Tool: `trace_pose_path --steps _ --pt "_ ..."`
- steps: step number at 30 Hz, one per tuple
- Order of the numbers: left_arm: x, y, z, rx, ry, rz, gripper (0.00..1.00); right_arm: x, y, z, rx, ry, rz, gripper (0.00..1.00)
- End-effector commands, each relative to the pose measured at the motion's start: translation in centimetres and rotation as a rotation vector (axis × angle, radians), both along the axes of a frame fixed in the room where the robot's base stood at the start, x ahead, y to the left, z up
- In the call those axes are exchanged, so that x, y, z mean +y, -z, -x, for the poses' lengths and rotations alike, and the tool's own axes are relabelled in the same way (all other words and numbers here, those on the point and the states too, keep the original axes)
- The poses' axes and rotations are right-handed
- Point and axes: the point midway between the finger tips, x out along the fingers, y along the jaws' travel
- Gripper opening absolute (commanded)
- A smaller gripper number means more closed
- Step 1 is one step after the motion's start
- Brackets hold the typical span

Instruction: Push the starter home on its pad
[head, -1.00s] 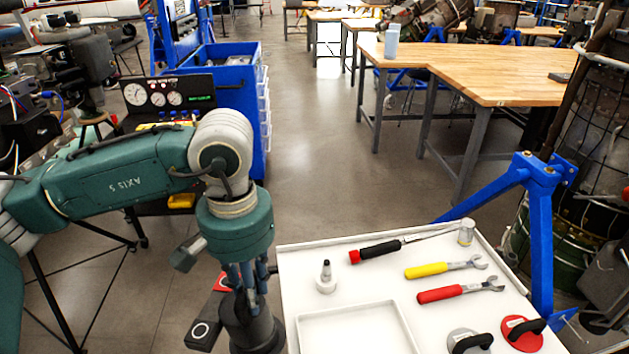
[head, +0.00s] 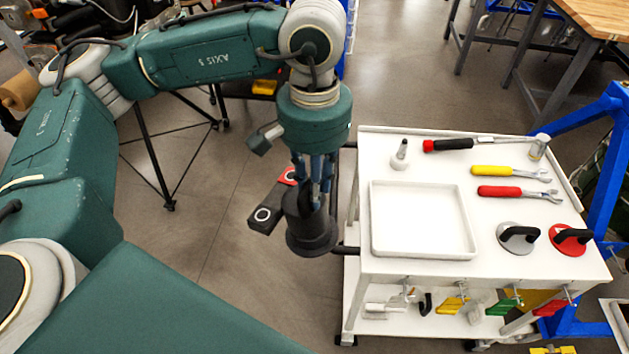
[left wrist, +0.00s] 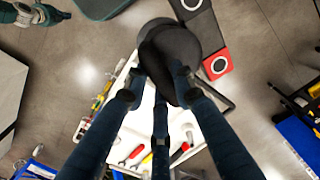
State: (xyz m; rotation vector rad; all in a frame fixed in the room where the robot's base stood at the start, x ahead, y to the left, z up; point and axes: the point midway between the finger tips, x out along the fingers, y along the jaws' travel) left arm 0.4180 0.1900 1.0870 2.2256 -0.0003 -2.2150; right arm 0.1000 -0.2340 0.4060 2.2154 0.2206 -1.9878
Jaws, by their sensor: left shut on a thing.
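My left gripper (head: 315,195) is to the left of the white trolley and points down. It is shut on a dark, round-based part (head: 312,232), which looks like the starter. In the left wrist view the dark part (left wrist: 170,50) sits between the fingertips and hides what is under it. Beside it are a black block with a white ring (head: 265,215) and a red panel (head: 290,175). The red panel also shows a white ring in the left wrist view (left wrist: 218,65). I cannot tell whether these touch the held part or which surface is its pad.
The white trolley (head: 365,300) carries an empty tray (head: 420,215), a red-handled wrench (head: 515,192), a yellow-handled wrench (head: 505,171) and two suction cups. A blue frame (head: 600,200) stands at right. A teal arm end (left wrist: 25,12) shows at the left wrist view's top left.

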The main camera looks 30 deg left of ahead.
Motion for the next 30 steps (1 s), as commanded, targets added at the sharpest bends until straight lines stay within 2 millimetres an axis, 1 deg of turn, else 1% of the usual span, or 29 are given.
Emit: trace_pose_path --steps 6,11,17,24,30 --pt "0.0 2.2 1.0 0.001 0.001 0.001 0.00 0.0 0.0 0.8 0.012 0.000 0.001 0.00" --pt "0.0 4.6 2.0 0.004 0.001 0.000 0.00 0.0 0.0 0.8 0.012 0.000 0.001 0.00" --pt "0.0 8.6 3.6 0.007 0.001 0.000 0.00 0.0 0.0 0.7 0.011 0.000 0.000 0.00" --pt "0.0 14.1 5.8 0.006 0.000 0.000 0.00 0.0 0.1 1.0 0.015 0.001 0.001 0.00" --pt "0.0 17.4 7.1 0.005 0.002 0.001 0.00 0.0 0.0 1.0 0.015 0.001 0.001 0.00"
